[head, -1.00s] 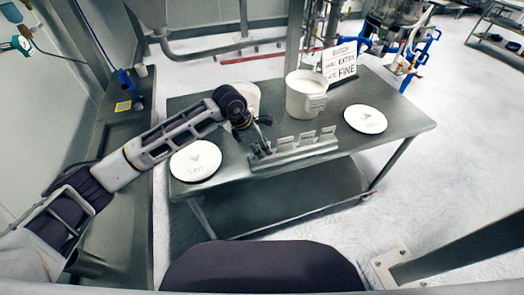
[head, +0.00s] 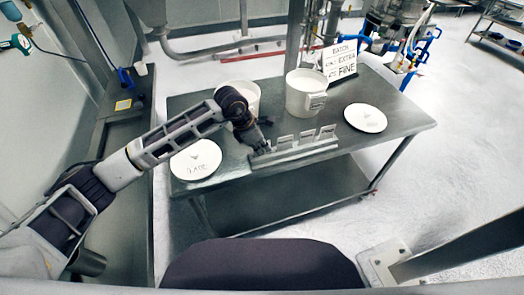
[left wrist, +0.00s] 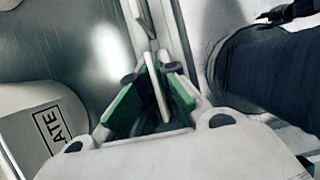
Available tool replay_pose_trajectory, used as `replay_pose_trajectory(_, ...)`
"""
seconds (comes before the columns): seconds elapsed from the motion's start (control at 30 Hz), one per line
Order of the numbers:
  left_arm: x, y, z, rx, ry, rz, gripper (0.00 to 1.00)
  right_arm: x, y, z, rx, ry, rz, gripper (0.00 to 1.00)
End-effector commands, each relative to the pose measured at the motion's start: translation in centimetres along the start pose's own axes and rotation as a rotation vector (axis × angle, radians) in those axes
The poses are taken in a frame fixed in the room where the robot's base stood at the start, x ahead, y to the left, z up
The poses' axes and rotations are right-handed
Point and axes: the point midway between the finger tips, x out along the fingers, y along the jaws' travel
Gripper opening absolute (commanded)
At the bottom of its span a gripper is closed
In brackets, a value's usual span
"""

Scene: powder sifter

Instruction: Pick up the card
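A thin pale card (left wrist: 156,88) stands edge-on between the green-padded fingers of my left gripper (left wrist: 153,76) in the left wrist view. The fingers are on both sides of it, with narrow gaps showing beside the card; contact at the tips is unclear. In the head view my left gripper (head: 260,143) is at the left end of a grey card rack (head: 296,152), where it hides the card. Several other small cards (head: 306,138) stand upright in the rack to its right. My right gripper is not in view.
Two white tubs, one left (head: 246,91) and one right (head: 300,94), stand behind the rack. White lids lie left (head: 196,160) and right (head: 365,118) on the metal table (head: 398,120). A sign reading BATCH EXTRA FINE (head: 341,59) stands at the back.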

Motion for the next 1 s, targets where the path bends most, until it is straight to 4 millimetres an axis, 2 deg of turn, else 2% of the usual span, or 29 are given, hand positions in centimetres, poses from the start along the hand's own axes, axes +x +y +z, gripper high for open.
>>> replay_pose_trajectory(0.27,-0.1,0.0,0.1,0.0,0.0,0.001,0.0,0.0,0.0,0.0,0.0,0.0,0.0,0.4)
replay_pose_trajectory(0.47,-1.0,0.1,0.4,0.0,-0.001,0.002,0.0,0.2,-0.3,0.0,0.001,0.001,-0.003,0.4)
replay_pose_trajectory(0.77,-4.5,0.1,1.9,0.001,-0.002,0.003,0.0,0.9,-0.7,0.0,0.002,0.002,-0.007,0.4)
replay_pose_trajectory(1.0,-7.4,0.0,3.1,0.001,-0.002,0.003,0.0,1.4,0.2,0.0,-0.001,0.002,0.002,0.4)
